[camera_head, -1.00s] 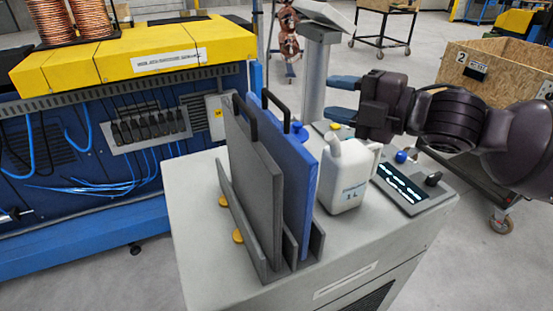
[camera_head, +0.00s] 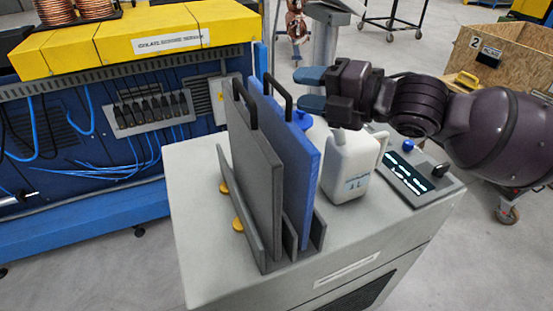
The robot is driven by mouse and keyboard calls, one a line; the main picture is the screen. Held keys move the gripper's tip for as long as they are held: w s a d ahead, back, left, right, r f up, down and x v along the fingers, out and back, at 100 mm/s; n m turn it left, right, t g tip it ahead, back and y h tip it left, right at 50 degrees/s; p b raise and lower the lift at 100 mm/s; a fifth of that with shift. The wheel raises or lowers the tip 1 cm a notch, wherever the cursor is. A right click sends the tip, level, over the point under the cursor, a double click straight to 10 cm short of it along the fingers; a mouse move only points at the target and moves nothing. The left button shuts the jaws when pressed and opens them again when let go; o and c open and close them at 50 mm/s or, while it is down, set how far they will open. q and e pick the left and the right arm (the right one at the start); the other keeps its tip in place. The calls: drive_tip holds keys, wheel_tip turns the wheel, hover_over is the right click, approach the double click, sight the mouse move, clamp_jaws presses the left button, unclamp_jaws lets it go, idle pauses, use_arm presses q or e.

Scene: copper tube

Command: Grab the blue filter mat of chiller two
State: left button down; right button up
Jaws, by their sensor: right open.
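The blue filter mat (camera_head: 301,170) stands upright in a grey slotted holder (camera_head: 248,226) on top of the light grey chiller cabinet (camera_head: 188,190). It has a black handle (camera_head: 281,99) on its top edge. A grey mat (camera_head: 254,165) with its own black handle stands beside it on the left. My right gripper (camera_head: 310,88) is open and empty, its two blue fingers pointing left. It appears above and behind the white canister, to the right of the blue mat's handle and apart from it. My left gripper is not in view.
A white canister (camera_head: 350,168) stands right of the blue mat, and a control panel (camera_head: 410,178) with a lit display lies further right. A blue cap (camera_head: 302,120) shows behind the mat. A blue and yellow machine (camera_head: 90,130) stands at the left. A wooden crate (camera_head: 497,57) is at the right.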

sight(277, 83)
drive_tip(key=shift+w+x, duration=0.15)
drive_tip(key=shift+x, duration=1.25)
drive_tip(key=shift+w+x, duration=0.15)
drive_tip(key=shift+x, duration=1.3)
drive_tip(key=shift+d+r, duration=0.1)
drive_tip(key=shift+d, duration=0.05)
clamp_jaws()
